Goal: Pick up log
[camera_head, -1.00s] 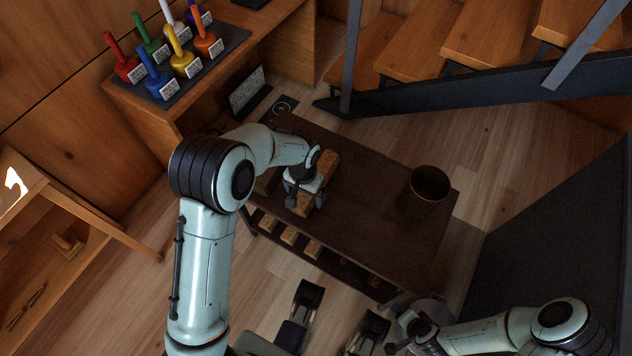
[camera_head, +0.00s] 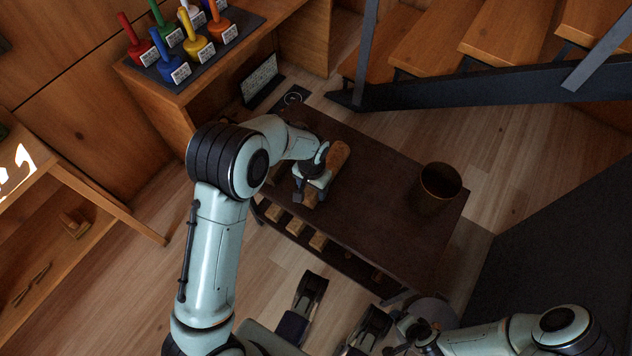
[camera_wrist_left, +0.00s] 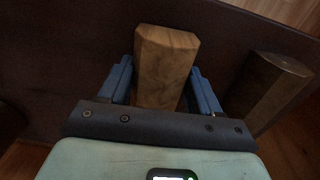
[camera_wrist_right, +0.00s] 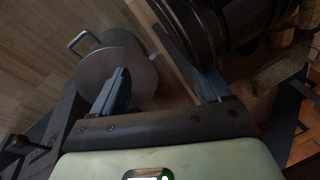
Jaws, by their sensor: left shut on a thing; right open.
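A brown wooden log (camera_head: 337,160) shows at the far left part of the dark table (camera_head: 385,200) in the head view. My left gripper (camera_head: 311,194) is over its near end, shut on it. In the left wrist view, the same log (camera_wrist_left: 165,65) stands out between the two blue fingers of my left gripper (camera_wrist_left: 163,82). I cannot tell whether the log touches the table. A second, darker log (camera_wrist_left: 268,88) lies to its right. My right gripper (camera_wrist_right: 163,88) is open and empty, low at the right in the head view.
A dark round pot (camera_head: 438,188) stands on the table's right side. Several wood pieces (camera_head: 318,242) lie on the shelf below. Coloured-handled items stand on the cabinet (camera_head: 170,105) behind. A round metal plate (camera_wrist_right: 120,70) shows near my right gripper.

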